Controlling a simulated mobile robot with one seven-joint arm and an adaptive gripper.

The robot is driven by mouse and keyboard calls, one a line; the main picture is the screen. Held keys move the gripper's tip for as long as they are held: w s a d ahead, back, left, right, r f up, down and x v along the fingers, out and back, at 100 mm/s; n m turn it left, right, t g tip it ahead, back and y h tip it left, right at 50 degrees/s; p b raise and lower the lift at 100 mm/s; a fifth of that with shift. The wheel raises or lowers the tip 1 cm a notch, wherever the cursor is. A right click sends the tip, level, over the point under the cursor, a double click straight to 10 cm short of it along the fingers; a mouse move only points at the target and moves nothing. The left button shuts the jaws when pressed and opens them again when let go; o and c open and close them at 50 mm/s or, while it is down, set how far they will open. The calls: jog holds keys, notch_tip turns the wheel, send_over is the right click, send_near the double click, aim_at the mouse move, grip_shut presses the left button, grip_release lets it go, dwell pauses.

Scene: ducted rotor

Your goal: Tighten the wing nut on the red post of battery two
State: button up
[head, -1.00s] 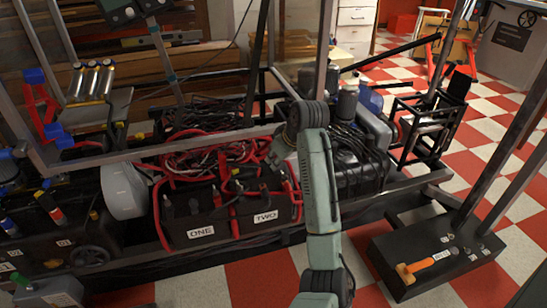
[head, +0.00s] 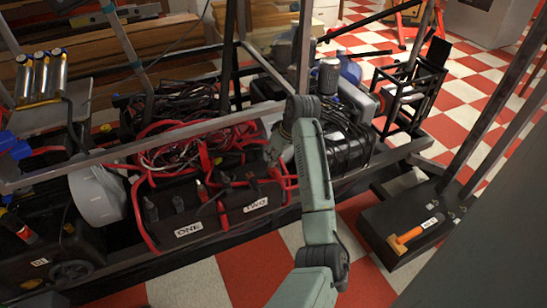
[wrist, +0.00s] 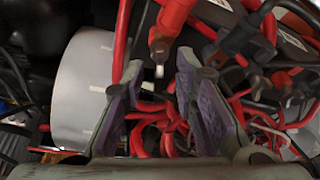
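Battery two (head: 235,210) is a black box with a TWO label, with red cables and dark clamps over its top. My gripper (head: 272,152) is over the back right of battery two in the head view, its fingers partly hidden. In the wrist view my gripper (wrist: 160,66) is open, with a clear gap between its fingers. A red-sleeved cable end with a brownish metal fitting (wrist: 159,48) appears near the fingertips, and I see no grip on it. The red post and its wing nut cannot be clearly told among the cables.
Battery one (head: 180,235) stands to the left of battery two. A pale grey drum (head: 95,197) is further left and also shows in the wrist view (wrist: 82,92). Red cables (head: 180,150) crowd the back. A metal frame bar (head: 130,150) crosses behind the batteries.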

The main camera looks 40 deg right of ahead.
jog(key=shift+x, duration=1.05)
grip_shut()
